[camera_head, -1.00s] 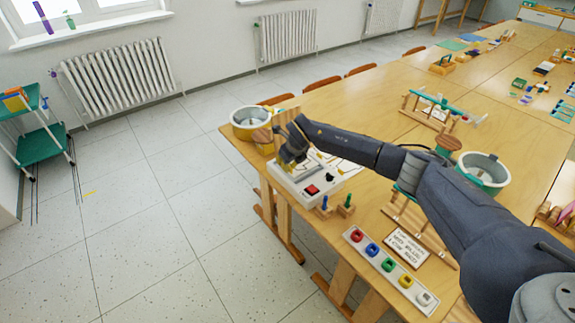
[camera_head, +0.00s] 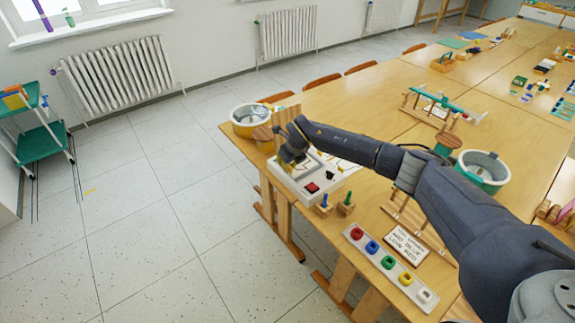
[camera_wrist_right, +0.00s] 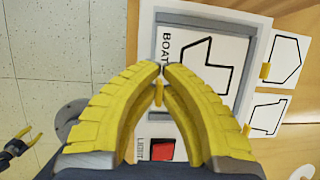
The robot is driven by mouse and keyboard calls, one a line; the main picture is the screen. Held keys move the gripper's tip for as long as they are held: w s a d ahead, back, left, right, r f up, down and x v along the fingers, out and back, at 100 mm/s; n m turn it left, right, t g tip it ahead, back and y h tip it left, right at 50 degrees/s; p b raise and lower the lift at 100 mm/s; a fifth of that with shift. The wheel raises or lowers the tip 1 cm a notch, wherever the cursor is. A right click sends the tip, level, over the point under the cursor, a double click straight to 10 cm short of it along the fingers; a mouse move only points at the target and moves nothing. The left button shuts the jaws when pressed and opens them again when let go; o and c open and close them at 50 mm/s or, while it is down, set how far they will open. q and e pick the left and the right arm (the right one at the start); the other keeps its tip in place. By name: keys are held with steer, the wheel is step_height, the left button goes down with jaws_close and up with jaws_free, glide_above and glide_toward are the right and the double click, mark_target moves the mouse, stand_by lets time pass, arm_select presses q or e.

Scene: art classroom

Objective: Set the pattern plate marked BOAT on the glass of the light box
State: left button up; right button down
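The pattern plate marked BOAT (camera_wrist_right: 200,62) is white with a black outline. It lies over the glass area of the light box, inside its grey frame; I cannot tell whether it touches the glass. The light box (camera_head: 288,183) is a white box with a red switch at the table's near left edge; it also shows in the right wrist view (camera_wrist_right: 172,128). My right gripper (camera_wrist_right: 164,70) has its yellow fingers nearly together on the plate's small yellow tab. In the head view the right gripper (camera_head: 291,158) hides part of the box. My left gripper (camera_wrist_right: 30,138) is open over the floor.
Two other outlined plates (camera_wrist_right: 286,58) with yellow tabs lie to the right of the box. Pegged wooden blocks (camera_head: 345,207) and a tray of coloured rings (camera_head: 390,265) are in front.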

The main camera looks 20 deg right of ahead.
steer(key=c, duration=2.1)
jaws_free()
steer(key=o, duration=0.6)
steer(key=v, duration=1.2)
